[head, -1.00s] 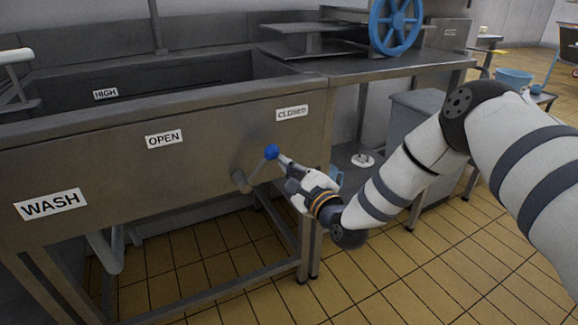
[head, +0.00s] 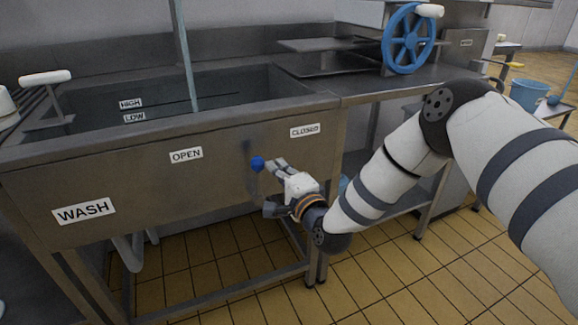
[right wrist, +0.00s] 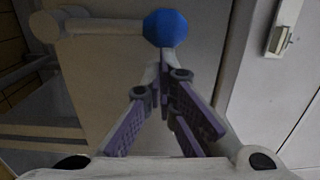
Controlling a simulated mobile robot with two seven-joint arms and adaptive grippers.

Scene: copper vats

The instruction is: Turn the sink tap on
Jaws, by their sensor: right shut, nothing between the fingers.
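The sink (head: 130,172) is a steel trough with WASH, OPEN and CLOSED labels on its front. Its lever has a blue ball knob (head: 257,163), which sits between the OPEN label (head: 186,155) and the CLOSED label (head: 305,130). My right gripper (head: 277,165) is shut and empty, its fingertips close to the right side of the knob. In the right wrist view the knob (right wrist: 166,28) is just beyond the closed fingertips; I cannot tell if they touch. A pale bluish vertical column (head: 187,60), which looks like running water, comes down into the sink. My left gripper is not in view.
A steel counter (head: 375,88) with a blue handwheel (head: 408,40) adjoins the sink on the right. A white-handled fitting (head: 45,77) stands at the sink's left. A blue bucket (head: 530,94) is at the far right. Tiled floor shows below the sink.

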